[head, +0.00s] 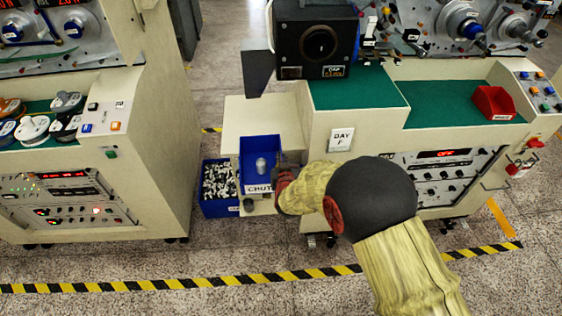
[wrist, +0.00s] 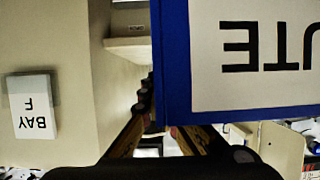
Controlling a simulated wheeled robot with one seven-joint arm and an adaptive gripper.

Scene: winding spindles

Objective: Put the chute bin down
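The chute bin (head: 260,150) is blue, with a white CHUTE label on its front and one small pale piece inside. In the head view it is at the cream ledge left of the Bay F machine. My gripper (head: 284,178) is at its front right corner. In the wrist view the bin (wrist: 172,70) fills the upper right, and my gripper's fingers (wrist: 158,122) close on its edge, one on each side. One fingertip is hidden behind the bin. I cannot tell whether the bin's underside touches a support.
Another blue bin (head: 219,188), full of small black and white pieces, stands on the floor to the left. The cream ledge (head: 245,112) shows behind the chute bin. A red bin (head: 494,102) sits on the green top. Black-and-yellow tape (head: 190,281) crosses open floor in front.

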